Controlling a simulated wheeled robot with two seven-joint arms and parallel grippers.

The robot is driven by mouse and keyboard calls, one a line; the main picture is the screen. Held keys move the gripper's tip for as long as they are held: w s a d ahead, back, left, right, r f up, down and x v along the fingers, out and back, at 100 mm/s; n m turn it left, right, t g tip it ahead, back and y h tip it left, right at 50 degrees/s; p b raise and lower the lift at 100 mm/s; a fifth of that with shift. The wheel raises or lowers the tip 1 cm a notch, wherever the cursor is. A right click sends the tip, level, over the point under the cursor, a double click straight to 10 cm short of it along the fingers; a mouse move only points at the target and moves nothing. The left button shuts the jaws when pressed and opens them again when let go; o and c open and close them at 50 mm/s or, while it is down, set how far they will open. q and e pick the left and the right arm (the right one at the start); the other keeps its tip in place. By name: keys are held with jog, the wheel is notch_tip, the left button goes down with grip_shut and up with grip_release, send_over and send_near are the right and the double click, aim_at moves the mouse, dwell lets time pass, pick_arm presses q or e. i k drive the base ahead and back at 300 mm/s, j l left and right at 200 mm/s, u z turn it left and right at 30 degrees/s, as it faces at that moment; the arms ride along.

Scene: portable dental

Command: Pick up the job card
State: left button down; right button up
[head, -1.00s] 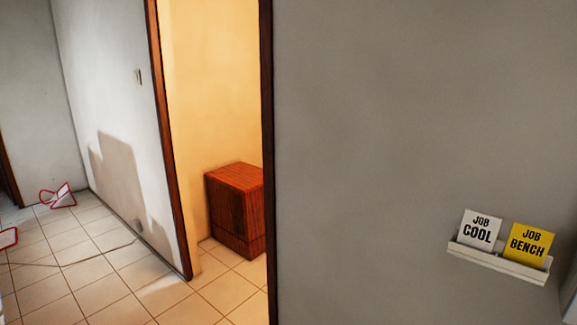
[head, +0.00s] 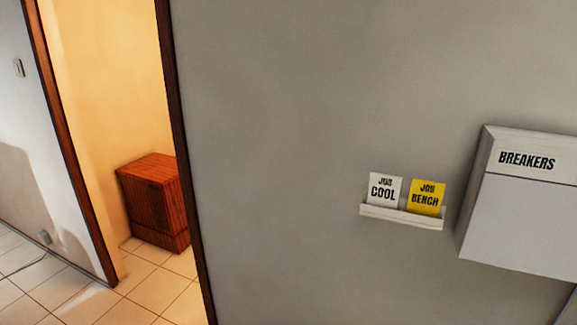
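Two job cards stand side by side in a small pale wall rack (head: 400,217) in the head view, right of the middle. The left one is a white card (head: 384,190) reading "JOB COOL". The right one is a yellow card (head: 427,198) reading "JOB BENCH". Their lower edges are hidden by the rack's front lip. Neither of my grippers is in view.
A grey box marked "BREAKERS" (head: 520,205) is on the wall just right of the rack. An open doorway with a dark frame (head: 185,165) is at left. A reddish wooden cabinet (head: 150,200) stands inside it. Tiled floor (head: 160,290) shows at lower left.

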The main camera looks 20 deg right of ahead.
aim_at(424, 197)
jog(key=z, duration=1.35)
